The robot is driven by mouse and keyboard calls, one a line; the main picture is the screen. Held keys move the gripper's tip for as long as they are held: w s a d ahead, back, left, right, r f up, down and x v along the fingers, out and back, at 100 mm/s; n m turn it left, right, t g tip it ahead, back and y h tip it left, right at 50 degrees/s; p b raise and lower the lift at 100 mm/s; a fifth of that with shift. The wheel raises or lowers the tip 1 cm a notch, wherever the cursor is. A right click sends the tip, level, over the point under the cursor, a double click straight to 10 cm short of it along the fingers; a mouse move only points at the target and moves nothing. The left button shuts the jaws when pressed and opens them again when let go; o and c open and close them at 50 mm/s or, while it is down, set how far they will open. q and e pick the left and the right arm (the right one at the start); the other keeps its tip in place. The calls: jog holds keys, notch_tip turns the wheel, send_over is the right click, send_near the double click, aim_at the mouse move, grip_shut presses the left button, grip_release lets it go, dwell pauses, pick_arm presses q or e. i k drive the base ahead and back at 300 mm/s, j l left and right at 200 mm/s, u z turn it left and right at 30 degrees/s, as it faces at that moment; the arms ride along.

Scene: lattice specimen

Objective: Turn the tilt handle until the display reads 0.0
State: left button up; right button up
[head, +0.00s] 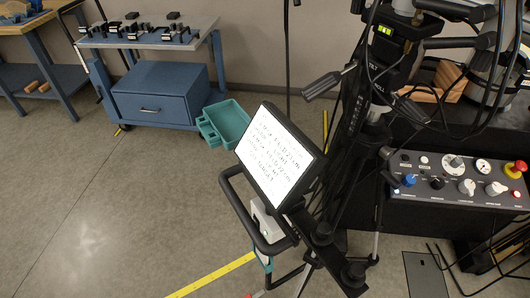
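A dark tripod-like stand rises right of centre, with a head marked TILT and ROLL (374,78). A dark handle with a thick grip (321,86) sticks out from the head to the left, its grip end pointing left and down. A small lit yellow-green display (385,30) sits near the top of the head. Its reading is too small to make out. Neither of my grippers shows in the head view, and nothing is seen touching the handle.
A tilted white screen with text (280,150) stands below the handle. Cables hang around the stand's right side. A control panel (460,185) with knobs and a red button is at right. A teal bin (228,122) is on the floor. Open floor lies at left.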

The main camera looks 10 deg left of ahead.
aim_at(320, 87)
jog(key=j+u, duration=0.1)
jog(key=j, duration=0.8)
jog(key=i+j+u, duration=0.1)
jog(key=j, duration=0.75)
